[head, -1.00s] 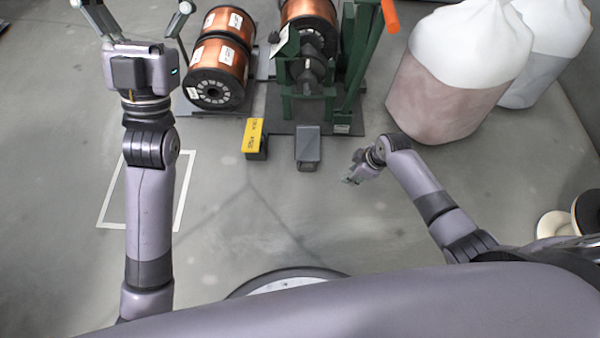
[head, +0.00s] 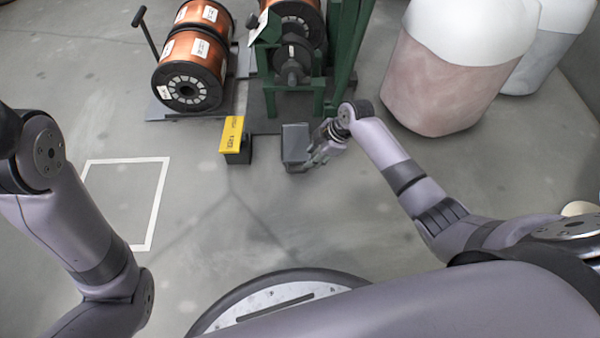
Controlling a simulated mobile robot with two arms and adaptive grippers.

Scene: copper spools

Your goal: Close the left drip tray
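A grey box-like piece (head: 295,143) sits low at the front of the green machine's base; it may be a drip tray, but I cannot tell for sure. My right gripper (head: 301,166) is low at the right front side of this grey piece, very close to it. I cannot tell whether they touch, and its fingers are too small and overlapped to show whether they are open. My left gripper is out of view; only its arm shows at the left edge.
A yellow-topped black box (head: 234,141) stands left of the grey piece. Copper spools (head: 192,72) rest on a dark platform behind. The green machine (head: 294,80) stands behind the grey piece. Large pink-white sacks (head: 447,80) are at the right. The floor in front is clear.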

